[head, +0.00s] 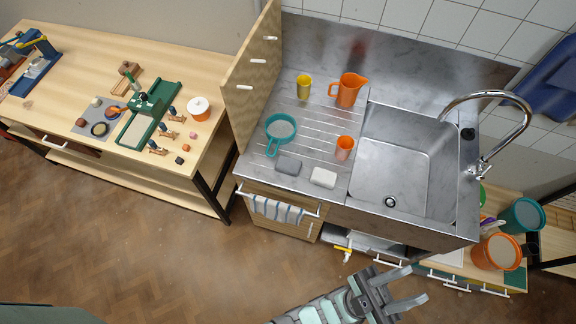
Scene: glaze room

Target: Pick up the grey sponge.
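The grey sponge (289,166) lies flat near the front edge of the ribbed steel drainboard (314,122), to the left of the sink. A white sponge-like block (323,177) lies just to its right, with a small gap between them. My gripper (418,285) is at the bottom of the head view, in front of the sink unit, to the right of the grey sponge and well apart from it. Its two fingers are spread and nothing shows between them.
An orange cup (344,148), an orange jug (349,90) and a yellow cup (304,87) also stand on the drainboard. A wooden panel (252,75) rises at its left. The sink basin (405,165) is empty.

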